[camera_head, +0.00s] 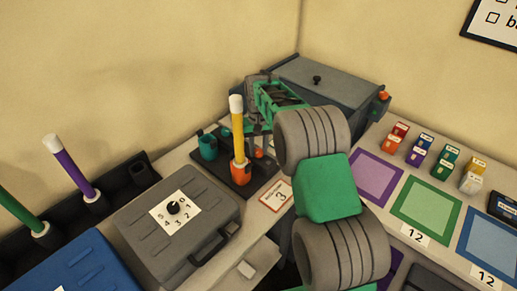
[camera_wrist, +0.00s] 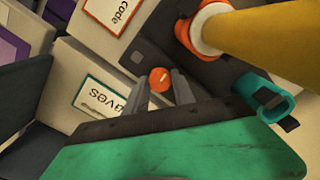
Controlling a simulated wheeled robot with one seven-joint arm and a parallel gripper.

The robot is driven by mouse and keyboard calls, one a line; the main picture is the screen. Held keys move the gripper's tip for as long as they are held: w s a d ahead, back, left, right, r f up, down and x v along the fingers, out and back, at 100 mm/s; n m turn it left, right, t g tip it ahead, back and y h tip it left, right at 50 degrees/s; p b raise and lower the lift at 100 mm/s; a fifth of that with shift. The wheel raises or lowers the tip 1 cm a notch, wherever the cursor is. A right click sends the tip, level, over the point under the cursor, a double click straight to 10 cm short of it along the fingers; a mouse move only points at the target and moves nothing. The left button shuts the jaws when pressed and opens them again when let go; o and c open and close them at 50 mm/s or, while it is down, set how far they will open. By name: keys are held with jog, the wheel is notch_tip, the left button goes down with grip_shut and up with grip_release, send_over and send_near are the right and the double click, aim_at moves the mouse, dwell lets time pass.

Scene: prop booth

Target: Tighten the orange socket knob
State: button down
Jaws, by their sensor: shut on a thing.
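The orange knob (camera_wrist: 160,78) is small and round with a pale mark on its face. In the wrist view it sits between the two grey fingertips of my gripper (camera_wrist: 158,87), which are shut on it. In the head view the knob (camera_head: 258,153) shows at the right of the orange socket (camera_head: 240,172), on a dark base (camera_head: 238,190). The socket holds an upright yellow rod (camera_head: 237,125) with a white tip. The socket also shows in the wrist view (camera_wrist: 184,32). My gripper's fingers are mostly hard to make out in the head view.
A teal cup (camera_head: 208,147) stands on the same base, left of the yellow rod. A grey case (camera_head: 140,225) with a numbered dial lies in front. A dark lidded box (camera_head: 330,85) is behind my arm. Purple and green rods stand at the left.

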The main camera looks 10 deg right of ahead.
aim_at(258, 151)
jog(key=shift+m, duration=1.2)
jog(key=shift+r, duration=0.1)
jog(key=c, duration=1.1)
grip_release()
jog(key=shift+o, duration=0.2)
notch_tip(258, 151, up, 8)
jog(key=shift+f+b, duration=0.15)
jog(key=shift+b, duration=0.25)
